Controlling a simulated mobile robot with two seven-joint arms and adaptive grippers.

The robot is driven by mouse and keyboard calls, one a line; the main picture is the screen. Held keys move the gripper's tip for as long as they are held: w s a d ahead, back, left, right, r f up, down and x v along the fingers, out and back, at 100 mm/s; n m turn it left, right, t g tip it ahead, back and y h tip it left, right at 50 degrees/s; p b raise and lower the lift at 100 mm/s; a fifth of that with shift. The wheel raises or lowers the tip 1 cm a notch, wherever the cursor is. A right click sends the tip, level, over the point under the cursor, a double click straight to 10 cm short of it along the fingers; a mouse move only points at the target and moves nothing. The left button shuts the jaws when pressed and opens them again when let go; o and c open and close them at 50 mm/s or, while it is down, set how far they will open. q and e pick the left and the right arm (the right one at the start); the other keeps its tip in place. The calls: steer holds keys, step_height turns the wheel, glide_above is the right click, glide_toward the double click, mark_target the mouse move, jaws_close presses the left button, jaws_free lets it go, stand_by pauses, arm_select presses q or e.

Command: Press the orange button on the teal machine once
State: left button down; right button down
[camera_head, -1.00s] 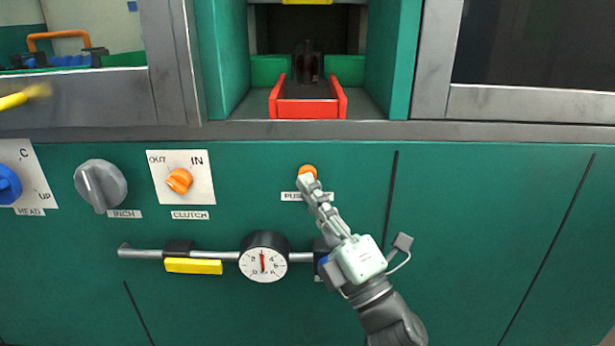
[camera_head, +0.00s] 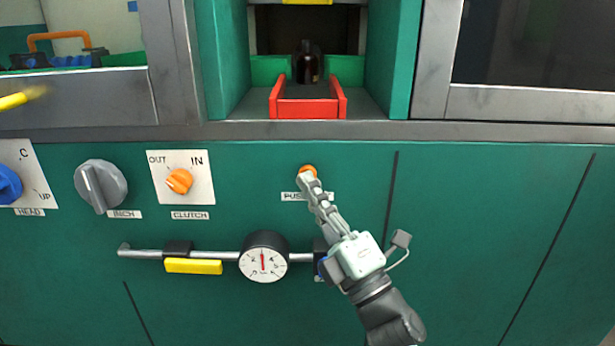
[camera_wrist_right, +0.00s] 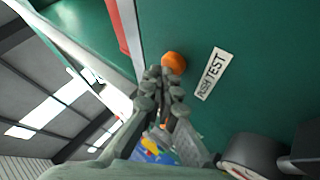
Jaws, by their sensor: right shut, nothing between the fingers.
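The orange button (camera_head: 308,170) is on the front of the teal machine (camera_head: 470,220), above a white label that my right gripper partly covers. My right gripper (camera_head: 305,179) is shut and empty, with its fingertips right at the button's lower edge. In the right wrist view the orange button (camera_wrist_right: 174,62) is just beyond the fingertips (camera_wrist_right: 164,74), beside a label reading PUSH TEST (camera_wrist_right: 211,74). I cannot tell whether the fingertips touch the button or whether it is pushed in. My left gripper is not in view.
Left of the button are an orange clutch knob (camera_head: 179,181), a grey inch knob (camera_head: 101,186) and a blue head knob (camera_head: 8,185). Below are a round dial (camera_head: 263,262) and a rail with a yellow block (camera_head: 193,266). A dark bottle (camera_head: 307,66) stands behind a red guide (camera_head: 308,108).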

stand_by(0.5)
steer(key=shift+s, duration=0.8)
steer(key=s, duration=0.5)
stand_by(0.6)
